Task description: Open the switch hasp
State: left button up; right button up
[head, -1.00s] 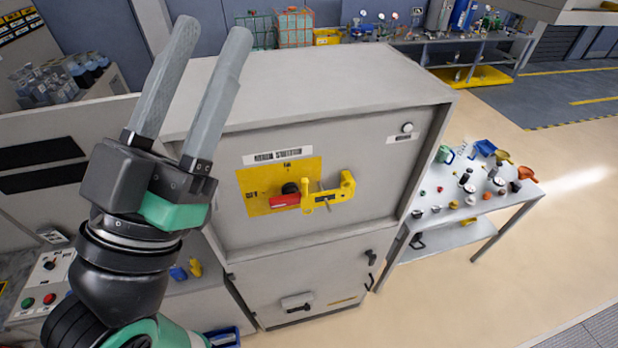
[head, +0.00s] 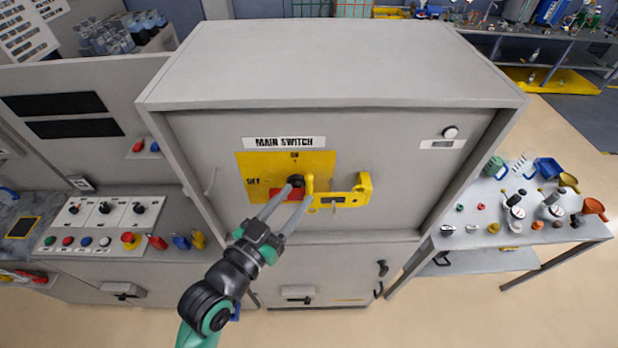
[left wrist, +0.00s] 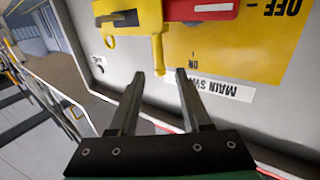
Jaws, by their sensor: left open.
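The yellow hasp (head: 345,197) is mounted on the yellow switch plate (head: 262,168) on the cabinet front, right of the black knob (head: 296,181) and red handle (head: 281,194). My left gripper (head: 297,191) is open, fingertips at the hasp's left end, partly covering the red handle. In the left wrist view the hasp (left wrist: 128,14) shows turned over, with a narrow yellow bar (left wrist: 158,52) pointing down to the gap between my left fingertips (left wrist: 160,73). I cannot tell whether the fingers touch the bar. My right gripper is not in view.
The grey cabinet (head: 330,65) fills the middle. A control panel with knobs and buttons (head: 105,215) stands at left. A side table (head: 590,232) with several small parts stands at right. The floor between cabinet and table is clear.

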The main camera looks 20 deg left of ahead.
aim_at(307, 183)
pick_arm(q)
jog(key=w, duration=0.4)
jog(key=w+d, duration=0.1)
jog(key=w, duration=0.1)
grip_shut()
dwell(1.2)
